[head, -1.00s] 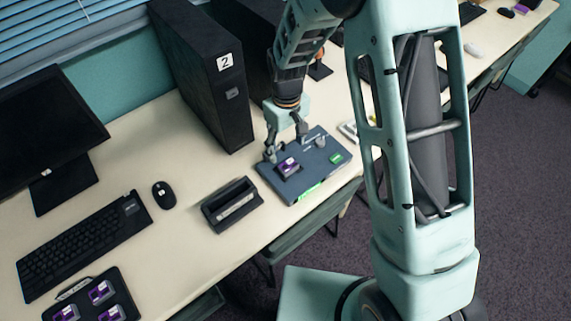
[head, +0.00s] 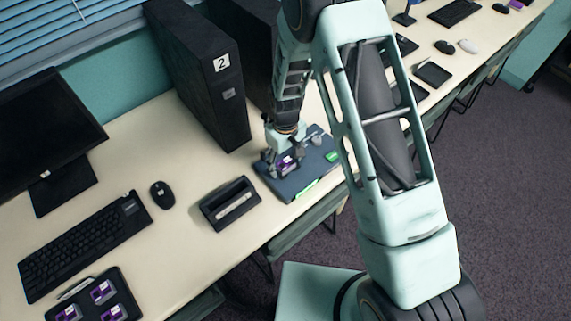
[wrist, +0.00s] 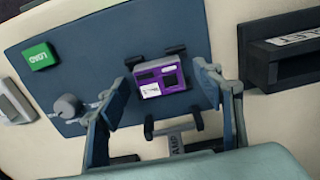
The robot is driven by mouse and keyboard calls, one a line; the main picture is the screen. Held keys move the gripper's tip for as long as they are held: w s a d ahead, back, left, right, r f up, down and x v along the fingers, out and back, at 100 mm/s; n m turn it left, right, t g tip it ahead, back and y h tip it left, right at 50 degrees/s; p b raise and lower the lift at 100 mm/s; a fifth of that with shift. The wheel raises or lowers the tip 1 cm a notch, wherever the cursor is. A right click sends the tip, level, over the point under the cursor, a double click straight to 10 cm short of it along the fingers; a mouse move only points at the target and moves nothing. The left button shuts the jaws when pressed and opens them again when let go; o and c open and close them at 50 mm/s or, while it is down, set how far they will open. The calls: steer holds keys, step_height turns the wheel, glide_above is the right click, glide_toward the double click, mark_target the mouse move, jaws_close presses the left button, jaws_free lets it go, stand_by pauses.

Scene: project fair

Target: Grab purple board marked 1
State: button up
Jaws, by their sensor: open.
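A small purple board (wrist: 160,85) with a white label sits on a dark blue panel (wrist: 90,60), between black clips. I cannot read a number on its label. In the head view the board (head: 286,163) is partly covered by my gripper (head: 279,158). In the wrist view my gripper (wrist: 158,108) is open and empty, with one finger on each side of the board and visible room between. Several more purple boards, such as this one (head: 103,291), lie in a black tray (head: 128,298) at the lower left; their marks are too small to read.
The panel carries a green LOAD button (wrist: 40,56) and a grey knob (wrist: 68,106). A black holder (head: 229,203) stands to its left. A black tower marked 2 (head: 200,80) rises behind. A keyboard (head: 82,243) and mouse (head: 162,195) are further left.

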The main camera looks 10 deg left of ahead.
steer(key=shift+c, duration=0.3)
steer(key=c, duration=1.2)
steer(key=shift+o, duration=0.2)
steer(key=shift+r, duration=0.2)
